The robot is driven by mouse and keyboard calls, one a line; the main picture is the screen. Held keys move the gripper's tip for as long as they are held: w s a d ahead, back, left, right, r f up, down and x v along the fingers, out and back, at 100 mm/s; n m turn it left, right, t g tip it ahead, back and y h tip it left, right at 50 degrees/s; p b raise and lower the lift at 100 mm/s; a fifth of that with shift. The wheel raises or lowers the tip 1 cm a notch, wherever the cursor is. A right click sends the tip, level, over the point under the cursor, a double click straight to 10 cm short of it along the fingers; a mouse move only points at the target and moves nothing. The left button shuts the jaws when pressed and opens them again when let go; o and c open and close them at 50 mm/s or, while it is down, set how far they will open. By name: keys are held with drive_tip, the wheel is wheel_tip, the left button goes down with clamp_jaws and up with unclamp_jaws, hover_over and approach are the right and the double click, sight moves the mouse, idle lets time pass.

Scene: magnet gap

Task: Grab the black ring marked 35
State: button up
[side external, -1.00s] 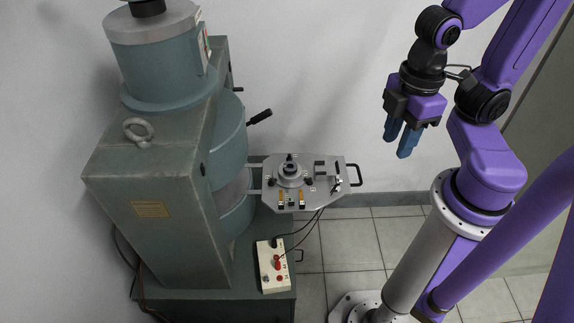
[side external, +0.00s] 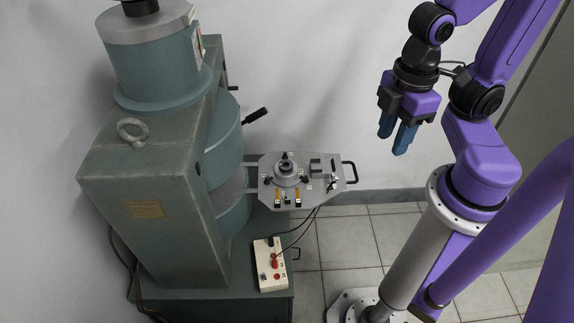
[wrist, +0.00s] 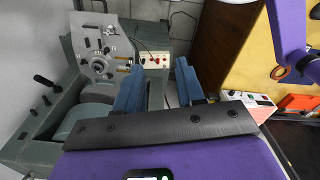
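A grey metal plate (side external: 266,198) juts out from the green machine at mid height and carries a round stage (side external: 286,175) with a dark-topped centre post (side external: 285,160). Several small dark parts sit around the stage. They are too small for me to read a 35 or tell which is the black ring. The plate also shows at the upper left of the wrist view (wrist: 90,30). My gripper (side external: 394,140) hangs in the air to the right of the plate and above it, blue fingers pointing down. In the wrist view its fingers (wrist: 160,72) stand apart with nothing between them.
The tall green machine (side external: 150,190) stands left of the plate. The plate has a black handle (side external: 350,172) at its right end. A pale control box (side external: 268,264) with cables sits below. The wrist view shows an orange ring (wrist: 278,72) on a tan surface at right.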

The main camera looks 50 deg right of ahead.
drive_tip(key=o, duration=0.5)
drive_tip(key=shift+o, duration=0.2)
drive_tip(key=w+a+f+n+t+h, duration=0.1)
drive_tip(key=w+a+f+n+h, duration=0.1)
drive_tip(key=w+a+f+h, duration=0.4)
drive_tip(key=w+a+f+n+h, duration=0.1)
drive_tip(key=w+a+f+n, duration=0.1)
drive_tip(key=w+a, duration=0.35)
drive_tip(key=w+a+f+n+t+h, duration=0.4)
drive_tip(key=w+f+n+h, duration=0.3)
drive_tip(key=f, duration=0.6)
drive_tip(key=m+y, duration=0.1)
approach(287, 163)
drive_tip(key=shift+s+d, duration=0.15)
drive_tip(key=shift+d, duration=0.45)
drive_tip(key=shift+w+a+f+x, duration=0.1)
drive_tip(key=shift+w+x, duration=0.05)
drive_tip(key=shift+x, duration=1.25)
drive_tip(key=shift+w+a+f+x, duration=0.1)
drive_tip(key=shift+w+x, duration=0.05)
drive_tip(key=shift+x, duration=1.25)
